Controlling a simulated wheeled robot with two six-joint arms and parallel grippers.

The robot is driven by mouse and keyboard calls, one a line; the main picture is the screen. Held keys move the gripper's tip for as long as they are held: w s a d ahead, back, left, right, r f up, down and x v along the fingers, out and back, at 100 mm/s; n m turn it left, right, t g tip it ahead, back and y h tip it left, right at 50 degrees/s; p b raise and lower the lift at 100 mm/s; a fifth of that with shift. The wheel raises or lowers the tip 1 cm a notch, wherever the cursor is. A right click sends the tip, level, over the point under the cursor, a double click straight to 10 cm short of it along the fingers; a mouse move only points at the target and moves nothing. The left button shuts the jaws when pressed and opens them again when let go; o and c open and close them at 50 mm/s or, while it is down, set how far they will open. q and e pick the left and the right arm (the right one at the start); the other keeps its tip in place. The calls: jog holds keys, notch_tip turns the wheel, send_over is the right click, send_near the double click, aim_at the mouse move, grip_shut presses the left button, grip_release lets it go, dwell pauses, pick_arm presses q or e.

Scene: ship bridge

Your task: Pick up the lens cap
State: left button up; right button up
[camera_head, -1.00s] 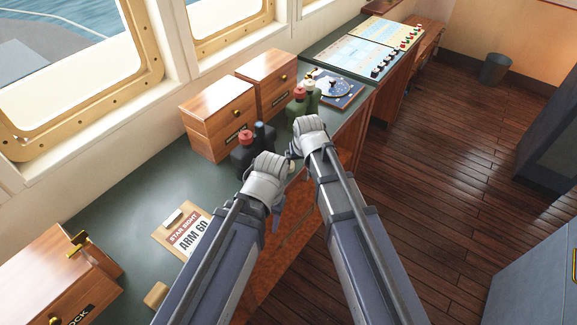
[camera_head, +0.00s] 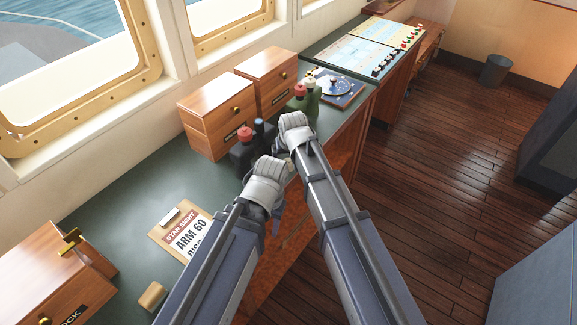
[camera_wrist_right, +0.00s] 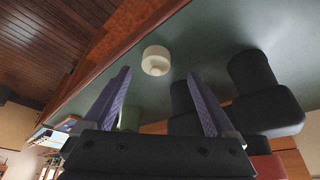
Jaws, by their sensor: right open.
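A small cream-white round cap (camera_wrist_right: 156,61), which looks like the lens cap, sits on the green desktop in the right wrist view. My right gripper (camera_wrist_right: 159,73) is open, with its two purple fingers apart and the cap just beyond and between their tips. The fingers do not grip it. In the head view the cap is hidden, and my right wrist (camera_head: 294,130) is over the desk edge. My left wrist (camera_head: 264,184) is to its lower left; its fingers are mostly hidden behind it.
Black binoculars (camera_head: 243,156) with a red cap stand beside my grippers; their dark barrels (camera_wrist_right: 255,105) show close to the right finger. Green binoculars (camera_head: 299,104) stand behind. Wooden drawer boxes (camera_head: 216,115) line the window side. A card (camera_head: 184,236) and a small wooden block (camera_head: 152,295) lie nearer.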

aim_at(289, 162)
jog(key=b+x, duration=0.2)
jog(key=x, duration=0.1)
jog(key=b+x, duration=0.1)
jog(key=x, duration=0.1)
jog(key=shift+d+b, duration=0.3)
jog(key=shift+b, duration=0.1)
jog(key=shift+r, duration=0.1)
jog(key=shift+c, duration=0.3)
jog(key=c, duration=1.4)
